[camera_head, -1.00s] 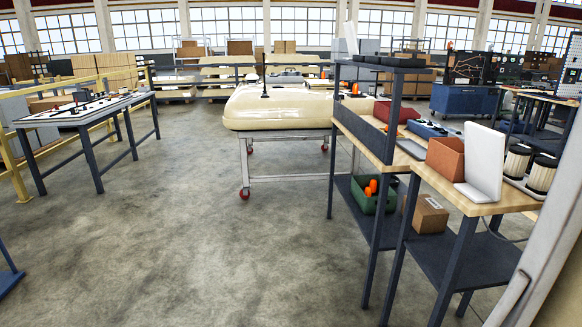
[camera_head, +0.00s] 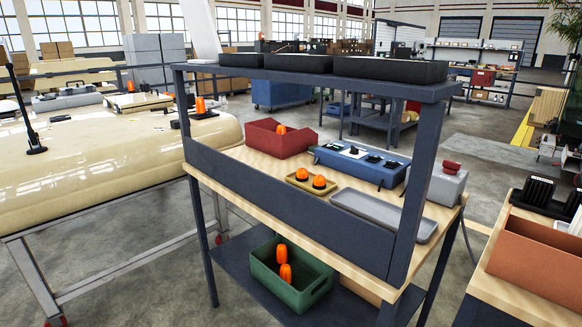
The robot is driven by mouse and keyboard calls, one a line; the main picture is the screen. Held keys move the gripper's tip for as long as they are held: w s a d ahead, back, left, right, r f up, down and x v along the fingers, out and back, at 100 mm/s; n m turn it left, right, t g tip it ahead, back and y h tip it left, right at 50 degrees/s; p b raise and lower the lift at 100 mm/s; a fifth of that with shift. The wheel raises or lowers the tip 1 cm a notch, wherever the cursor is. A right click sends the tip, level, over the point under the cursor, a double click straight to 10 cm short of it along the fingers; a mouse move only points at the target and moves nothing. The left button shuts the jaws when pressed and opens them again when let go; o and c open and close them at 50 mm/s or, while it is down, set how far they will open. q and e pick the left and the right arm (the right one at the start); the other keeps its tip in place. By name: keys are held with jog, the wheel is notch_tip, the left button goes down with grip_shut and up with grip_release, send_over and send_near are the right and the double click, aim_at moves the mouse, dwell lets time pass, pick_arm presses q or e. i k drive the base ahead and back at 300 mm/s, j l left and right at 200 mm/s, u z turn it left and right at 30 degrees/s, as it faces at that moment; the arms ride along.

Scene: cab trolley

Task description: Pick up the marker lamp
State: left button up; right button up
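Several orange marker lamps are in view. Two lamps, one at left (camera_head: 302,174) and one at right (camera_head: 319,181), sit in a small yellow tray (camera_head: 311,190) on the wooden bench top. One lamp (camera_head: 281,129) shows partly inside a red bin (camera_head: 262,141) at the back of the bench. Two more, an upper (camera_head: 282,252) and a lower (camera_head: 286,273), lie in a green crate (camera_head: 302,298) on the lower shelf. Another orange lamp (camera_head: 200,104) stands on a dark base at the cream cab roof's (camera_head: 90,165) far edge. Neither of my grippers is in view.
The bench also holds a blue box (camera_head: 361,166), an empty grey tray (camera_head: 384,215) and a grey box with a red button (camera_head: 447,184). A dark overhead shelf (camera_head: 310,80) and front panel (camera_head: 285,203) partly screen the bench. An orange-brown bin (camera_head: 535,262) stands at right.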

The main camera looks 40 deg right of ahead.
aim_at(319, 184)
jog(key=i+z, duration=0.1)
jog(key=i, duration=0.6)
jog(key=i+j+z, duration=0.15)
jog(key=i, duration=0.6)
